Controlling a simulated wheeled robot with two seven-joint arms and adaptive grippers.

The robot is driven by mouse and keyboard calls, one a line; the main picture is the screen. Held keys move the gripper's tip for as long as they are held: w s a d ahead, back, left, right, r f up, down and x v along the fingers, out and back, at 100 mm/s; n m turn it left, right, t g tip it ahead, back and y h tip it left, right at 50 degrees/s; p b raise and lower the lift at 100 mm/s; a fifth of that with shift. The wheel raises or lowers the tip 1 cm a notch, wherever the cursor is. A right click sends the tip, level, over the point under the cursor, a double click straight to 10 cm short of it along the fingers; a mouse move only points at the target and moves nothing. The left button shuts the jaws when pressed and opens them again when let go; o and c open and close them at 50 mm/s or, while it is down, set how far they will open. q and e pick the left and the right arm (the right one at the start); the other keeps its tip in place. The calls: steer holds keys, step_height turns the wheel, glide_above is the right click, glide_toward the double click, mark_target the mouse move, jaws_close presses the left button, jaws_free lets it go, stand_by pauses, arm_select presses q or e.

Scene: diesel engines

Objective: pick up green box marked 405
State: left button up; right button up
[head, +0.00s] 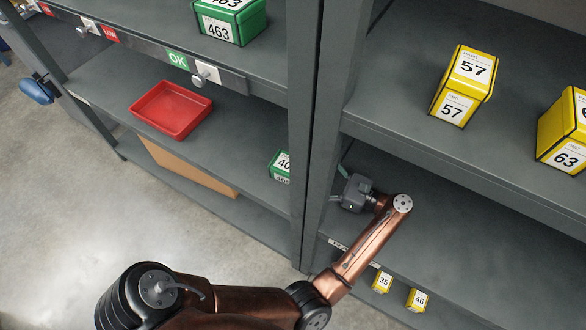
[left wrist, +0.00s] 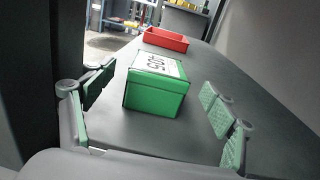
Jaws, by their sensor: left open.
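The green box (head: 281,165) with a white label stands on the middle shelf of the left rack, partly hidden by the rack's upright. In the left wrist view the box (left wrist: 155,95) shows its label, which reads 405 upside down. My left gripper (head: 344,186) is behind the upright, on the right side of the box in the head view. In the left wrist view the gripper (left wrist: 158,104) is open, with its green-padded fingers to either side ahead and the box between them, apart from both pads. My right gripper is not in view.
A red tray (head: 171,109) sits farther left on the same shelf. A green box marked 463 (head: 230,20) is on the shelf above. Yellow boxes 57 (head: 463,84) and 63 (head: 566,132) stand on the right rack. The rack uprights (head: 312,120) stand close to my gripper.

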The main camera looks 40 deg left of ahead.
mark_target(278, 168)
arm_select(q)
steer(key=b+x, duration=0.1)
steer(key=x, duration=0.5)
steer(key=shift+a+f, duration=0.15)
steer(key=shift+a, duration=0.05)
steer(key=shift+s+a, duration=0.2)
steer(key=shift+a, duration=0.35)
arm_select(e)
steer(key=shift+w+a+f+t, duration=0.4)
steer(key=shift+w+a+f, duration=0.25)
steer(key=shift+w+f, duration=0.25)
arm_select(q)
steer(key=shift+c, duration=0.3)
